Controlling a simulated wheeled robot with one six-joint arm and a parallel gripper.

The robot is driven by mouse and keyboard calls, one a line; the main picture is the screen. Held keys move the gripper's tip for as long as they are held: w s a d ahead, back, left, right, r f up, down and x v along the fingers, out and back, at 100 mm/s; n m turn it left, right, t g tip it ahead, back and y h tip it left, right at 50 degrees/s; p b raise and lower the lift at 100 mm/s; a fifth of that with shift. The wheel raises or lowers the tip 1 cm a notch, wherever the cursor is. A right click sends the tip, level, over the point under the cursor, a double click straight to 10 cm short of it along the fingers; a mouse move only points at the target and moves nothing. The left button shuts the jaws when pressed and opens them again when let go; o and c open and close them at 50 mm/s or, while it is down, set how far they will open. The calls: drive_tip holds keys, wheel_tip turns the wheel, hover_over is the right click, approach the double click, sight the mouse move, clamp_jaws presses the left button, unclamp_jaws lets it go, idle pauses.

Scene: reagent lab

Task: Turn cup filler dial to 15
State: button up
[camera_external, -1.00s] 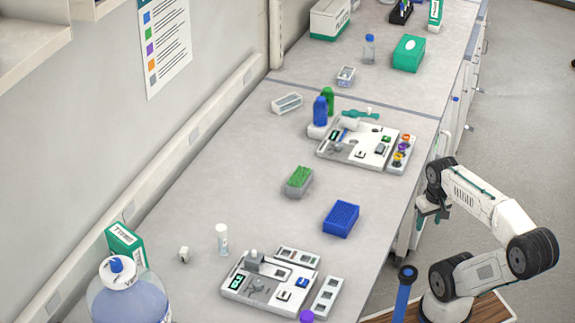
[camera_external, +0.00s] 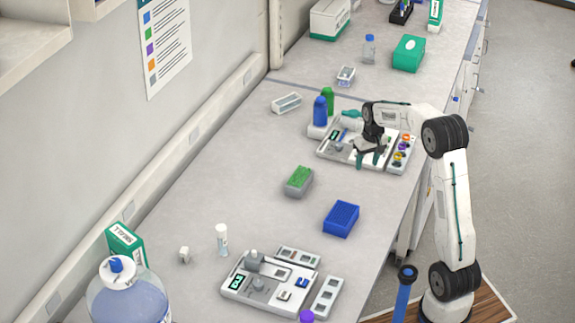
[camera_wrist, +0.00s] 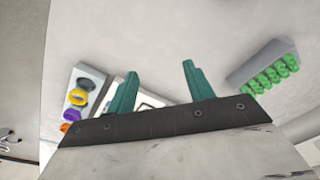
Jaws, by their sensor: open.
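Two white bench stations show in the external view, a far one (camera_external: 332,155) and a near one (camera_external: 236,291). Each has a small display and controls; I cannot tell for sure which is the cup filler, nor read its dial. My gripper (camera_external: 368,160) is over the front part of the far station, teal fingers pointing down, open and with nothing visible between them. It hides much of that station's middle. In the wrist view my gripper (camera_wrist: 160,75) has its fingers apart, with a white panel (camera_wrist: 150,101) partly visible behind them. No dial is clear there.
A holder with yellow, purple and orange caps (camera_wrist: 78,97) sits beside the far station. Blue (camera_external: 320,110) and green (camera_external: 328,97) bottles stand behind it. A green-topped rack (camera_external: 298,181) and a blue rack (camera_external: 341,219) stand on the bench between the stations, with clear bench around.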

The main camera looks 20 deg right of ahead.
drive_tip(key=t, duration=0.2)
approach(339, 145)
drive_tip(key=shift+n, duration=0.4)
drive_tip(key=s+f, duration=0.4)
drive_tip(key=f, duration=0.1)
drive_tip(key=shift+s, duration=0.25)
drive_tip(key=w+r+t, duration=0.2)
drive_tip(key=w+r, duration=0.2)
drive_tip(key=shift+n, duration=0.3)
drive_tip(key=x, duration=0.8)
drive_tip(key=shift+s+f, duration=0.15)
drive_tip(key=shift+s, duration=0.15)
drive_tip(key=c, duration=1)
